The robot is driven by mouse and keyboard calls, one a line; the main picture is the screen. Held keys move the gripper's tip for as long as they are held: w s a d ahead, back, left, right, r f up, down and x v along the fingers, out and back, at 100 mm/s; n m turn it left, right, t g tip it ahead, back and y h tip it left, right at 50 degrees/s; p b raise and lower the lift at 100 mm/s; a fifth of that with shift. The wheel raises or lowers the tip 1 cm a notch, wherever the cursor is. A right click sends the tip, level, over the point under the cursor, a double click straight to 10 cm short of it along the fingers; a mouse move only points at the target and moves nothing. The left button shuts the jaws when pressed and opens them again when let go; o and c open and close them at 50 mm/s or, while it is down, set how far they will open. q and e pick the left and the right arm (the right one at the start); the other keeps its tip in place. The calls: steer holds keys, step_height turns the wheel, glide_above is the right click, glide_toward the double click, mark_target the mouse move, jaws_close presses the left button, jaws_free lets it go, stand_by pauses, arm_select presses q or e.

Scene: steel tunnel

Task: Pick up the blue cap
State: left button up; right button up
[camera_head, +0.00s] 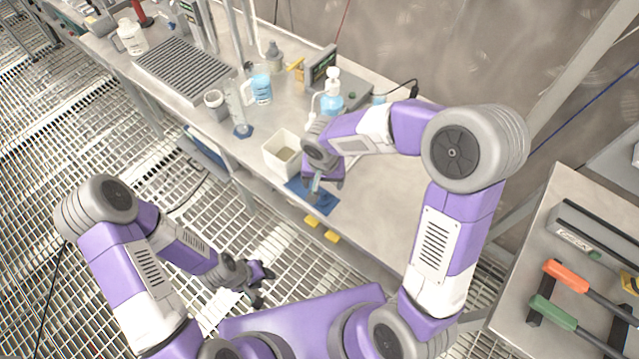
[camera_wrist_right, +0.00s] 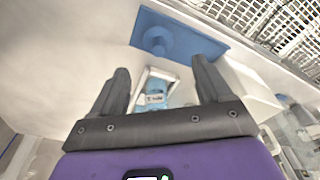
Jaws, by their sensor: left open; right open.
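A blue cap (camera_wrist_right: 157,40), round with a darker centre, sits on a blue mat (camera_wrist_right: 205,42) in the right wrist view. The mat also shows in the head view (camera_head: 325,205), near the bench's front edge. My right gripper (camera_head: 319,190) is open above the mat, and its arm hides part of it; I cannot make out the cap clearly there. In the right wrist view, the cap appears beyond the open, empty fingers (camera_wrist_right: 160,72), roughly between them. My left gripper (camera_head: 265,282) is open, low over the floor grating and away from the bench.
A cream square container (camera_head: 284,155) stands just left of my right gripper. A pump bottle (camera_head: 331,95), a blue-liquid jug (camera_head: 261,85) and a measuring cylinder (camera_head: 239,110) stand behind. The bench right of the mat is clear.

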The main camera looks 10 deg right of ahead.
mark_target(323, 193)
step_height(323, 193, down, 6)
steer(key=shift+f+b, duration=0.25)
steer(key=shift+b, duration=0.55)
steer(key=shift+c, duration=0.2)
steer(key=c, duration=1.1)
steer(key=shift+o, duration=0.2)
step_height(323, 193, up, 10)
steer(key=p, duration=0.2)
steer(key=shift+p, duration=0.35)
